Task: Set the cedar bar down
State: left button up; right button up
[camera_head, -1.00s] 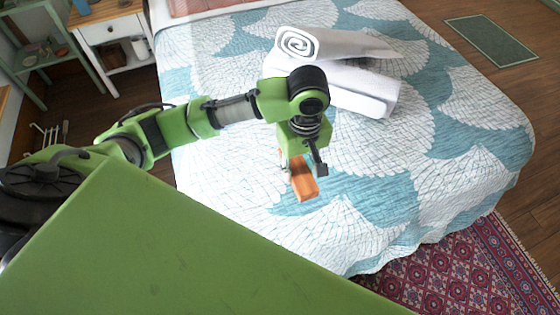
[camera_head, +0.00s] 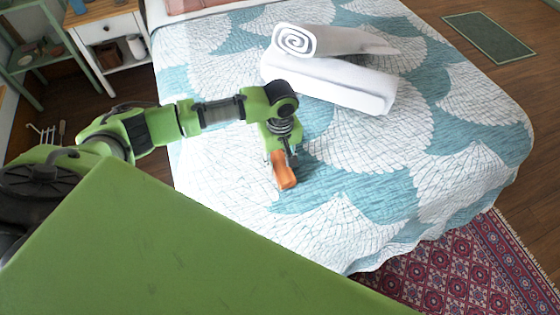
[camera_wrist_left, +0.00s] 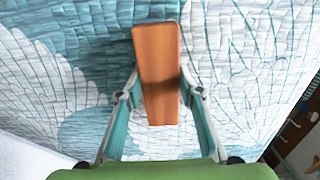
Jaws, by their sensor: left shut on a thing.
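The cedar bar (camera_head: 285,177) is an orange-brown wooden block. My left gripper (camera_head: 281,154) is shut on it, over the near left part of the bed (camera_head: 240,165). The bar points down and toward the camera, low over the quilt; I cannot tell whether it touches. In the left wrist view the bar (camera_wrist_left: 157,60) stands between the two fingers of my left gripper (camera_wrist_left: 157,95), with the patterned quilt behind it. My right gripper is not in view.
Two white rolled towels, one (camera_head: 320,40) on top of the other (camera_head: 335,84), lie behind the gripper on the bed. The quilt to the right of the bar is clear. A white nightstand (camera_head: 107,32) stands at the back left. A red rug (camera_head: 455,265) lies on the floor at front right.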

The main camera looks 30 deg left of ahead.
pick_arm(q)
jog(key=o, duration=1.1)
jog(key=shift+f, duration=0.1)
jog(key=shift+o, duration=0.2)
